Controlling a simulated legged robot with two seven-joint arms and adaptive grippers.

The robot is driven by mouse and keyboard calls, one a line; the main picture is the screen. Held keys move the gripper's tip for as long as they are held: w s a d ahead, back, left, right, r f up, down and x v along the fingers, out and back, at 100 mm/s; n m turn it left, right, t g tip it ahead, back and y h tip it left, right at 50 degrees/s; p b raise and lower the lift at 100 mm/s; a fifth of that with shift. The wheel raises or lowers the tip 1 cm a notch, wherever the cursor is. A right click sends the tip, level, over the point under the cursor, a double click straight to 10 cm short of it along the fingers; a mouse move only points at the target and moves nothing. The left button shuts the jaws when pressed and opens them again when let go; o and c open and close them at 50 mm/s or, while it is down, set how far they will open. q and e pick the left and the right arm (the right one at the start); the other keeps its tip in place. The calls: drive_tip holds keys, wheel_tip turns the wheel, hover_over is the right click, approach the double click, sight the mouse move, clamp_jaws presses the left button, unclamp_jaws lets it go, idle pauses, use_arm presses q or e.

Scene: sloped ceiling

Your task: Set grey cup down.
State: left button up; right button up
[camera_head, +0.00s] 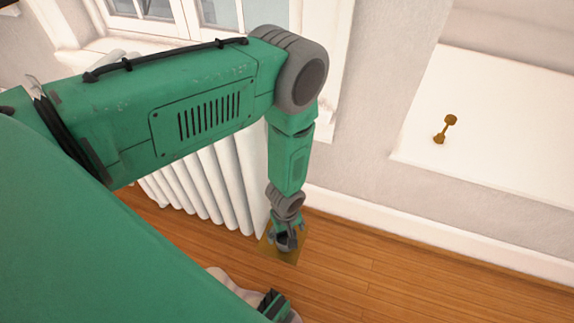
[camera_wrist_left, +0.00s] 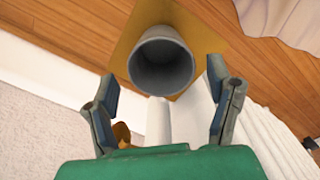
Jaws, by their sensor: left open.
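The grey cup (camera_wrist_left: 160,62) shows in the left wrist view with its open mouth toward the camera; it looks empty. It is on a mustard-yellow square (camera_wrist_left: 207,32), which also shows on the floor in the head view (camera_head: 299,253). My left gripper (camera_head: 285,235) points down over the square. In the left wrist view its two fingers (camera_wrist_left: 162,80) are spread wide, with the cup ahead of them and clear space on each side. In the head view the gripper mostly hides the cup.
A white ribbed radiator (camera_head: 210,185) stands close beside my left gripper, under the window. A brass dumbbell-shaped object (camera_head: 445,129) is on the white ledge (camera_head: 500,150) at right. The wooden floor (camera_head: 390,275) is clear right of the yellow square.

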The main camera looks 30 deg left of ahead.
use_arm(q)
wheel_tip(320, 180, up, 6)
drive_tip(key=p, duration=0.2)
drive_tip(key=s+a+r+m, duration=0.4)
drive_tip(key=s+r+m, duration=0.8)
drive_tip(key=s, duration=0.5)
drive_tip(key=shift+r+t, duration=0.3)
drive_tip(key=shift+r, duration=0.2)
drive_tip(key=shift+a, duration=0.1)
wheel_tip(320, 180, up, 9)
drive_tip(key=p, duration=0.9)
